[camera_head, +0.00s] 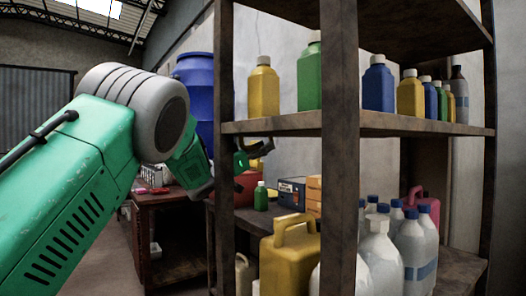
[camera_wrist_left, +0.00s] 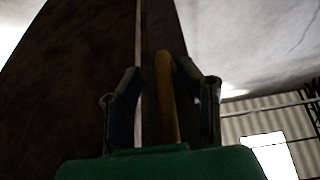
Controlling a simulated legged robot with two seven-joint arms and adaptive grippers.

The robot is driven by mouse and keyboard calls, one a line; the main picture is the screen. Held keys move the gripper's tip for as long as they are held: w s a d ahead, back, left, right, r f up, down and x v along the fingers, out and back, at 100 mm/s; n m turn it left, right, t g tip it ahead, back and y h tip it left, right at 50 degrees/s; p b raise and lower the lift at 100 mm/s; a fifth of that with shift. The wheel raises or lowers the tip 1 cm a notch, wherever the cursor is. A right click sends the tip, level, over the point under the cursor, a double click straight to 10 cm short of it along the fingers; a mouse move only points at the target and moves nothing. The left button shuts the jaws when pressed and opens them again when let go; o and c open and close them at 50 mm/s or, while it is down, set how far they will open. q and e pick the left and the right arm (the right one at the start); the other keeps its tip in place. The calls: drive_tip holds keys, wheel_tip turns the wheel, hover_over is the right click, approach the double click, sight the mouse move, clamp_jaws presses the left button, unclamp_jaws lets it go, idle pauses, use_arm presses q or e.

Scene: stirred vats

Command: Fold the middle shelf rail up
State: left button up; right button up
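The middle shelf (camera_head: 290,124) is a brown board carrying bottles, held between dark posts. My left arm comes in from the left, and its gripper (camera_head: 250,152) is just below this board, partly hidden behind the front left post. In the left wrist view the two dark fingers of my left gripper (camera_wrist_left: 163,85) stand apart. A yellowish-brown bar (camera_wrist_left: 167,100), which looks like the rail, lies between them, nearer the right finger, with a visible gap to that finger. I cannot tell whether a finger touches it. My right gripper is not in view.
Yellow (camera_head: 263,90), green (camera_head: 309,78) and blue (camera_head: 378,86) bottles stand on the middle shelf. Below are a yellow jug (camera_head: 290,258) and several white bottles (camera_head: 410,250). A blue barrel (camera_head: 196,68) and a wooden table (camera_head: 160,200) are behind my arm.

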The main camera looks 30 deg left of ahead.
use_arm(q)
drive_tip(key=shift+a, duration=0.25)
drive_tip(key=shift+c, duration=0.4)
drive_tip(key=shift+a+f, duration=0.1)
drive_tip(key=shift+a, duration=0.1)
clamp_jaws()
drive_tip(key=shift+d, duration=0.1)
